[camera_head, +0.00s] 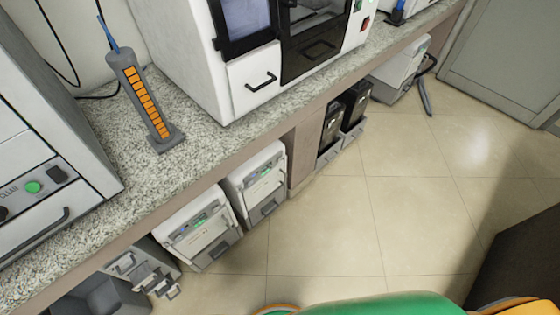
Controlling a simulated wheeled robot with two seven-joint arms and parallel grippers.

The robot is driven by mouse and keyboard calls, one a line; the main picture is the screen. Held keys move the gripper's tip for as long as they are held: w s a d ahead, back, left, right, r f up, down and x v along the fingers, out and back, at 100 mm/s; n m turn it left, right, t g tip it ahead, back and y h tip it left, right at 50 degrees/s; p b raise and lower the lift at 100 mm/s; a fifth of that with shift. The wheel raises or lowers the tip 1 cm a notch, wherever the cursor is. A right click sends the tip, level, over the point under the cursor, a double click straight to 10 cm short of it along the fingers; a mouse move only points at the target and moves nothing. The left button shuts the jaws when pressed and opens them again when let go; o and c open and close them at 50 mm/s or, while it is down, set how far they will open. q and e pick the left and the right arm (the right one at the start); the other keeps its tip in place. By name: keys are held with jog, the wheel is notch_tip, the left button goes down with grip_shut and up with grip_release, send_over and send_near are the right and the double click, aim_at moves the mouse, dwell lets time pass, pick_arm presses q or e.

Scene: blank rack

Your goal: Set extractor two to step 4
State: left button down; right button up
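No extractor can be identified by a readable label. Two white machines stand under the counter, a nearer one (200,226) and a farther one (257,184), each with a small panel with green on its upper front. Two dark units (330,128) (355,104) stand farther along under the counter. A grey box (399,68) sits beyond them. No step setting can be read on any of them. Neither of my grippers is in view. Green and orange parts at the bottom edge look like my own body.
A speckled counter (195,160) runs diagonally along the left. It carries a grey stand with an orange strip (145,103), a large white machine (185,55) and a machine with a green button (33,187). The tiled floor (335,215) is open. A dark block (520,255) stands at right.

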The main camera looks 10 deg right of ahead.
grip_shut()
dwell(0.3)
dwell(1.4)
